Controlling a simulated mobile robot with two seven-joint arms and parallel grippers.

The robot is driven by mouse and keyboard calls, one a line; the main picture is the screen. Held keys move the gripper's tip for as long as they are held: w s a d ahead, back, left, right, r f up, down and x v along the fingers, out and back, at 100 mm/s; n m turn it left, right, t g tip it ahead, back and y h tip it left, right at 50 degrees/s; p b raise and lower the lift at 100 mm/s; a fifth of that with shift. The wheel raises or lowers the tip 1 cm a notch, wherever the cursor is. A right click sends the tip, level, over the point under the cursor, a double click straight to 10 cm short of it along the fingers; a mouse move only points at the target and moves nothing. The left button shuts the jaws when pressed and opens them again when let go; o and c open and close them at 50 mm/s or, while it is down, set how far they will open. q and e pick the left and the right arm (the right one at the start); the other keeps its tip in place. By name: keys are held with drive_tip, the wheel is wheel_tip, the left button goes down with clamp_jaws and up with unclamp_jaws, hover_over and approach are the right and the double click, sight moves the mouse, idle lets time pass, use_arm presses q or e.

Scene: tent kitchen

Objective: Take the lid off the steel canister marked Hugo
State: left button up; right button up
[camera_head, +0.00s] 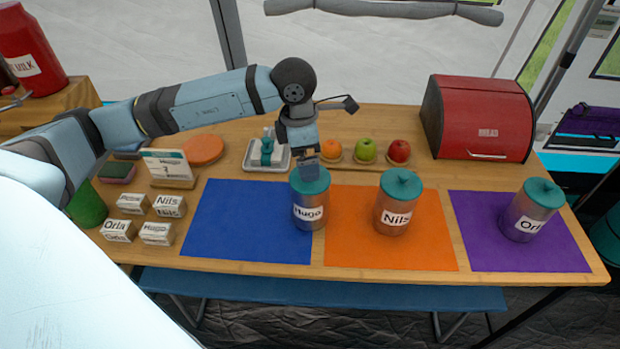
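The steel canister marked Hugo (309,220) stands upright at the border between the blue mat and the orange mat. Its teal lid (313,187) is on it. My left gripper (307,174) is directly above this lid, pointing down, and hides the lid's top and any knob. I cannot tell whether its fingers are open or closed on the knob, or whether they touch the lid. My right gripper is not in view.
Canisters marked Nils (396,215) and Orla (525,222), both with teal lids, stand on the orange mat (390,255) and purple mat (470,220). Fruit (365,150) and a red bread bin (477,118) are behind. Small name cards (157,233) are left. The blue mat (240,225) is mostly clear.

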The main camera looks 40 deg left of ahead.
sight(320, 185)
use_arm(q)
drive_tip(key=f, duration=0.5)
drive_tip(key=shift+w+d+f, duration=0.1)
drive_tip(key=shift+w+d, duration=0.1)
drive_tip(key=shift+w, duration=0.2)
drive_tip(key=shift+c, duration=0.2)
drive_tip(key=shift+s, duration=0.1)
drive_tip(key=c, duration=0.8)
